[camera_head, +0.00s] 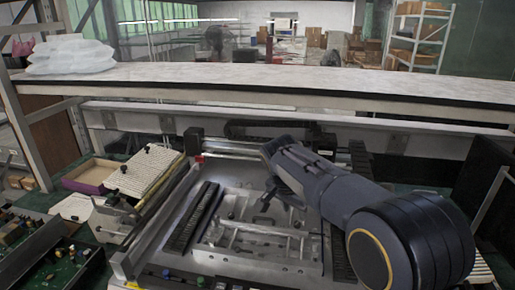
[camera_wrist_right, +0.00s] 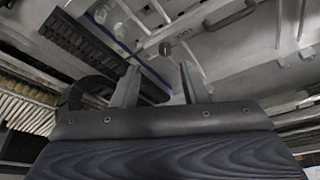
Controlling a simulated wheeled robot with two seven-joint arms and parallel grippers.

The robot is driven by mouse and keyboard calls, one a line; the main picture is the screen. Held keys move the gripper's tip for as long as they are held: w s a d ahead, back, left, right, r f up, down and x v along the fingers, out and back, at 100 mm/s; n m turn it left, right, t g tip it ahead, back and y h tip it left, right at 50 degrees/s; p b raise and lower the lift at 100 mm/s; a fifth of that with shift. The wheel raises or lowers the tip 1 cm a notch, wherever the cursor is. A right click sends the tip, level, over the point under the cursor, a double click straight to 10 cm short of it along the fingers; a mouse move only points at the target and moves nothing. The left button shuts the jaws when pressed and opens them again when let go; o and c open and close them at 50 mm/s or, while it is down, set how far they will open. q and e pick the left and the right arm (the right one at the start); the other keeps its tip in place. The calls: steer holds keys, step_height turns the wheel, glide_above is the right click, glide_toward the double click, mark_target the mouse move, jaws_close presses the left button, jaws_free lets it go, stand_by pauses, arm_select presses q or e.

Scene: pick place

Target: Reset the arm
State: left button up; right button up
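My right arm comes in from the lower right in the head view, and its gripper (camera_head: 268,198) points down over the metal fixture (camera_head: 225,255). In the right wrist view the two fingers of the right gripper (camera_wrist_right: 158,82) stand apart with nothing between them. A small round knob on the metal plate shows beyond the fingertips. In the head view the fingers are small and partly hidden by the wrist. My left gripper does not show in either view.
A long white shelf (camera_head: 300,83) runs across the back with white plastic bags (camera_head: 70,54) at its left end. Ribbed blocks (camera_head: 145,170) and a purple-edged tray (camera_head: 92,175) lie left of the fixture. Green circuit boards (camera_head: 75,265) fill the lower left. A dark box (camera_head: 485,185) stands at the right.

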steer(key=s+d+n+y, duration=0.1)
steer(key=s+d+y, duration=0.2)
steer(key=s+d, duration=0.35)
steer(key=s+f+n+t+y, duration=0.1)
steer(key=s+f+n+y, duration=0.1)
steer(key=s, duration=1.1)
steer(key=s+f+n+t+y, duration=0.1)
steer(key=s+n, duration=0.3)
steer(key=s, duration=0.9)
steer(key=shift+a+f+t+y, duration=0.25)
steer(key=shift+f+t+y, duration=0.05)
steer(key=shift+f+y, duration=0.15)
steer(key=shift+s, duration=0.1)
